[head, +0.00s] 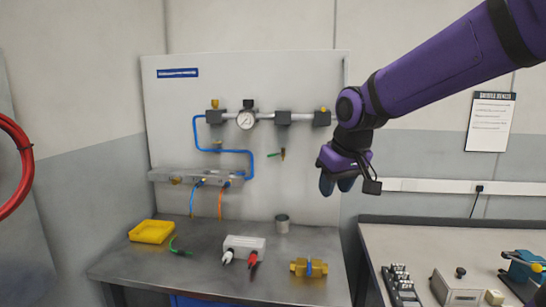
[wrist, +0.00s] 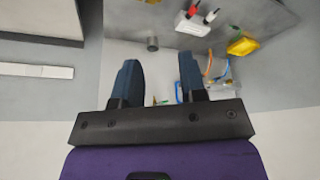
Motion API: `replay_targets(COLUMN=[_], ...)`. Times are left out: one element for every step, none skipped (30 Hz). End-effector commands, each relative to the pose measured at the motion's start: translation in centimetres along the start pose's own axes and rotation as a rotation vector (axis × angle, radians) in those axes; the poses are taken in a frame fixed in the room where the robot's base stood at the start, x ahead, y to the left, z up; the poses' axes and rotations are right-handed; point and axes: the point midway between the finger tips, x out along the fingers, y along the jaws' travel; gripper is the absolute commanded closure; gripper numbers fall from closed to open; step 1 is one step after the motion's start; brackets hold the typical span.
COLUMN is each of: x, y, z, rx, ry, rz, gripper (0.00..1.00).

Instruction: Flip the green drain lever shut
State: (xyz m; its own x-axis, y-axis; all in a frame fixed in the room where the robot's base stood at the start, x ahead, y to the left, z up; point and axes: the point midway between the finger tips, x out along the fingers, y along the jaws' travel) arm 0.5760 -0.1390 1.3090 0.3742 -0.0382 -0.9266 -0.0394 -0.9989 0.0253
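The green drain lever (head: 275,154) is on the pale panel (head: 305,190). It sticks out to the left from a small brass valve (head: 283,155) and lies nearly level, tilted slightly. My gripper (head: 337,184) hangs in front of and to the right of the lever in the head view, apart from it. In the wrist view my gripper (wrist: 160,58) is open, with a wide empty gap between its dark blue fingers. A small green and yellow bit shows low between the fingers there, mostly hidden by the gripper; I cannot tell for sure that it is the lever.
A gauge (head: 246,119) and pipe fittings run across the panel above the lever, with blue tubing (head: 238,152) to its left. On the bench below stand a grey cup (head: 282,223), a yellow tray (head: 151,231), a grey box (head: 244,246) and a brass fitting (head: 309,268).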

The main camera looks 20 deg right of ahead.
Motion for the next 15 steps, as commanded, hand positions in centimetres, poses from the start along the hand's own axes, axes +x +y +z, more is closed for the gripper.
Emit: replay_targets(x=[1.2,1.9,2.7,3.4,4.0,4.9,5.6,6.3,7.2,7.8,8.5,9.4,10.0,10.6,11.5], y=[0.6,1.0,1.6,2.0,2.4,3.0,3.4,3.8,4.3,4.8,5.2,5.7,6.1,6.5,7.0], z=[-1.3,-2.0,-2.9,-3.6,-4.3,-5.2,-5.8,-6.4,-7.2,-7.8,-8.4,-9.2,-9.8,-10.4,-11.1], rx=[-0.002,-0.002,-0.004,-0.006,-0.008,-0.012,-0.016,-0.019,-0.026,-0.032,-0.037,-0.047,-0.055,-0.063,-0.074], ry=[-0.015,-0.019,-0.026,-0.030,-0.034,-0.041,-0.046,-0.049,-0.055,-0.059,-0.064,-0.068,-0.072,-0.075,-0.079], rz=[0.016,0.027,0.043,0.055,0.068,0.087,0.102,0.117,0.139,0.157,0.174,0.198,0.217,0.237,0.263], gripper=[0.61,0.61,0.61,0.61,0.61,0.61,0.61,0.61,0.61,0.61,0.61,0.61,0.61,0.61,0.61])
